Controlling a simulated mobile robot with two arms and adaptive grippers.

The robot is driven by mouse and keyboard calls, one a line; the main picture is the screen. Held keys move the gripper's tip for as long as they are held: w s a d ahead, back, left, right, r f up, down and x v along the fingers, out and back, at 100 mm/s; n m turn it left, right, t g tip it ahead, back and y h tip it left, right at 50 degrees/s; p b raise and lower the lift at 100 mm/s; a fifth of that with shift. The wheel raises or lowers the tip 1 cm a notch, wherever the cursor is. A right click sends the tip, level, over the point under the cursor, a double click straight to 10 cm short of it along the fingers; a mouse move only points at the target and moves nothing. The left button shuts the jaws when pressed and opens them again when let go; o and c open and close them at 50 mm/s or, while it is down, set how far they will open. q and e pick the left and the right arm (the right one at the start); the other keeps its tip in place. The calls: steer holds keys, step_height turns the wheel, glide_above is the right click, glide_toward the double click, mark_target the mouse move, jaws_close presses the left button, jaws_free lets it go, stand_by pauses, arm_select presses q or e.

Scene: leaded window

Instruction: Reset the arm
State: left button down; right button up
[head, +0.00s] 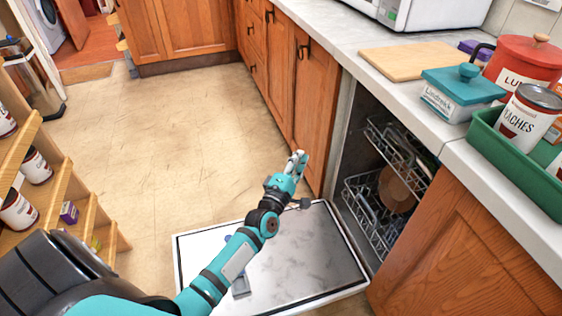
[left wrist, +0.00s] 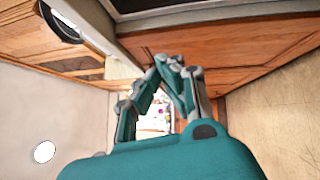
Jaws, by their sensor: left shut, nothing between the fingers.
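My left gripper (head: 298,160) is shut and empty. In the head view its teal arm reaches from the lower left over the open dishwasher door (head: 305,255), with the fingers in front of the wooden cabinet fronts. In the left wrist view the gripper's teal and grey fingers (left wrist: 172,75) come together at the middle of the picture, with nothing seen between them. My right gripper is not in view.
The dishwasher door lies folded down, and racks (head: 385,200) with dishes show inside. The counter (head: 345,50) holds a cutting board (head: 405,58), a teal-lidded box (head: 462,90), a red canister (head: 525,65) and a green tray (head: 510,160). Wooden shelves (head: 60,170) stand left. The floor (head: 180,130) is clear.

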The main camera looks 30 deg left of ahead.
arm_select(q)
steer(key=shift+s+a, duration=0.85)
steer(key=shift+s, duration=0.15)
